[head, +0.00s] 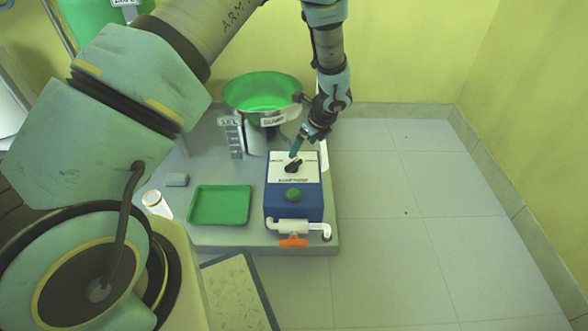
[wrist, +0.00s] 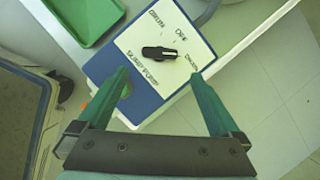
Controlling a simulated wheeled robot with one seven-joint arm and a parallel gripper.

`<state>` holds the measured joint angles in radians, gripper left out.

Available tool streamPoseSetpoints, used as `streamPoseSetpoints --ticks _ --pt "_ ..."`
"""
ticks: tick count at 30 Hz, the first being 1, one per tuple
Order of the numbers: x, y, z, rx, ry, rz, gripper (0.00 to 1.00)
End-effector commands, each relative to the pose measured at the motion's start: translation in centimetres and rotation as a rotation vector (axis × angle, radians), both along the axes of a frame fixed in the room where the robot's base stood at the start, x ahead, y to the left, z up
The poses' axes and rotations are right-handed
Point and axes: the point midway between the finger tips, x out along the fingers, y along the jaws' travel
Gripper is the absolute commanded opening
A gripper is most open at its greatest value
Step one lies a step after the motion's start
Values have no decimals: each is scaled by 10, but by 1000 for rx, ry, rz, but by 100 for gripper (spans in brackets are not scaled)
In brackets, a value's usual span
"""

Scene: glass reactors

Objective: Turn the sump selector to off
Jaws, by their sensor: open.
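The sump selector is a black bar knob (head: 293,166) on the white top panel (head: 309,177) of a blue box (head: 291,207). In the wrist view the knob (wrist: 160,53) lies nearly level across the picture, with a small pale mark near its right end. Small labels surround it; the one at upper right seems to read OFF, the others are hard to read. My gripper (head: 296,149) is above the panel at the knob's far side. In the wrist view its teal fingers (wrist: 158,76) are open and wide apart, with the knob beyond their tips, untouched.
A green button (head: 293,194) and a white pipe with an orange handle (head: 293,241) are at the box's front. A green tray (head: 220,204) and a white-capped jar (head: 156,203) stand left. A green-lined metal vessel (head: 262,94) stands behind. Floor at right is clear.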

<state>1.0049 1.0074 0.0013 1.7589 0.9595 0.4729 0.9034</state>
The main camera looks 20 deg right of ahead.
Motion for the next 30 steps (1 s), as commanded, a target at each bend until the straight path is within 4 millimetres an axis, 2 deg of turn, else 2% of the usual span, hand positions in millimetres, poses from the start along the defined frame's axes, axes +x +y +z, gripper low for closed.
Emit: streamPoseSetpoints --ticks 5,12,18,24,30 --pt "7 3 -20 2 1 0 100" --pt "23 9 -63 2 1 1 100" --pt "34 13 -88 1 0 3 100" --pt "38 14 -98 0 1 2 100" --pt "39 14 -98 -1 0 2 100"
